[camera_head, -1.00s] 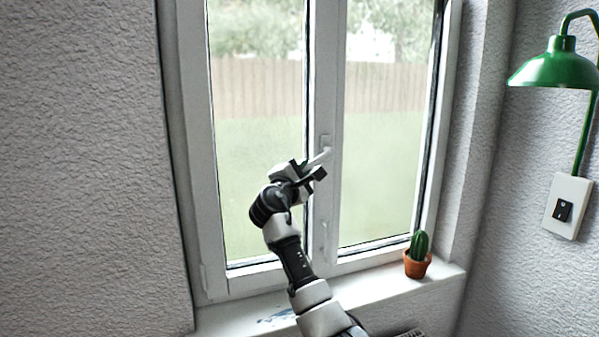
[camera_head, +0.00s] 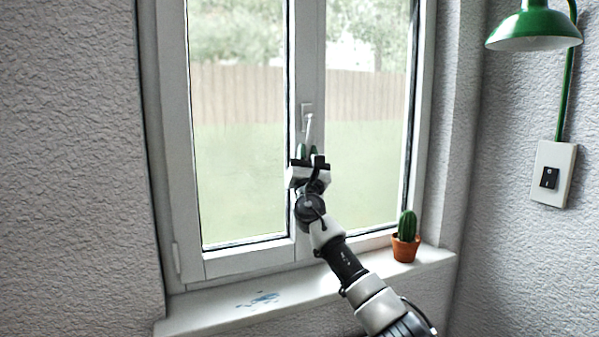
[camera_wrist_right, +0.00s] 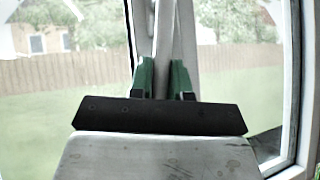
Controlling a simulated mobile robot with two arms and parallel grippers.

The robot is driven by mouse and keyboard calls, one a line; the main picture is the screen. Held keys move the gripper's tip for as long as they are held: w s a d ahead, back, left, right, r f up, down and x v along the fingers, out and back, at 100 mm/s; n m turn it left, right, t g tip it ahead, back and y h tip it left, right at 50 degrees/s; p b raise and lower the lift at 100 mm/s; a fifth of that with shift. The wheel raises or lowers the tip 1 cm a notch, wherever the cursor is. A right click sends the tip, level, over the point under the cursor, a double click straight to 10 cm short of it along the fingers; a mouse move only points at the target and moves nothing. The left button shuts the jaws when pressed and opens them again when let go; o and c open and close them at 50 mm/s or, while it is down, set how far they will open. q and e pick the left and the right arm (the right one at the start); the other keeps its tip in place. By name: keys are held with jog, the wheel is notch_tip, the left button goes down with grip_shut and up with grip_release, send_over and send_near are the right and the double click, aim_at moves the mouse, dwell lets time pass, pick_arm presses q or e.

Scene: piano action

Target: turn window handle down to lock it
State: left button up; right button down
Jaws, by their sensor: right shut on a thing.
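The white window handle (camera_head: 309,128) is on the middle frame of the window (camera_head: 237,262), with its lever pointing down and tilted slightly. My right gripper (camera_head: 308,152) is at the lower end of the lever, reaching up from below, and is shut on it. In the right wrist view, the green fingertips of my right gripper (camera_wrist_right: 162,80) stand on both sides of the pale handle (camera_wrist_right: 175,45). The lever's lower end is hidden between the fingers. My left gripper is not in view.
A potted cactus (camera_head: 406,238) stands at the right end of the windowsill (camera_head: 215,309). A green lamp (camera_head: 534,28) hangs on the right wall above a switch (camera_head: 550,177). The left part of the sill is clear apart from a bluish stain.

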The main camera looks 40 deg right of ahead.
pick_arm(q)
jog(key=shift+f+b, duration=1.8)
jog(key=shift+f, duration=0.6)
pick_arm(e)
jog(key=shift+s+d+f+n+t+y, duration=0.1)
jog(key=shift+d+n+t+y, duration=0.15)
jog(key=shift+n+t+y, duration=0.35)
jog(key=shift+d+r+n+t+y, duration=0.1)
jog(key=shift+d+n+t+y, duration=0.2)
jog(key=shift+n+y, duration=0.55)
jog(key=shift+s+d+f+n+t+y, duration=0.1)
jog(key=shift+d+n+t+y, duration=0.1)
jog(key=shift+n+t+y, duration=0.55)
jog(key=shift+g+h, duration=0.25)
jog(key=shift+h, duration=0.05)
jog(key=c, duration=1.1)
grip_release()
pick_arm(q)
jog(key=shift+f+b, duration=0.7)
pick_arm(e)
jog(key=v, duration=1)
jog(key=shift+s+f, duration=0.2)
jog(key=shift+f, duration=0.05)
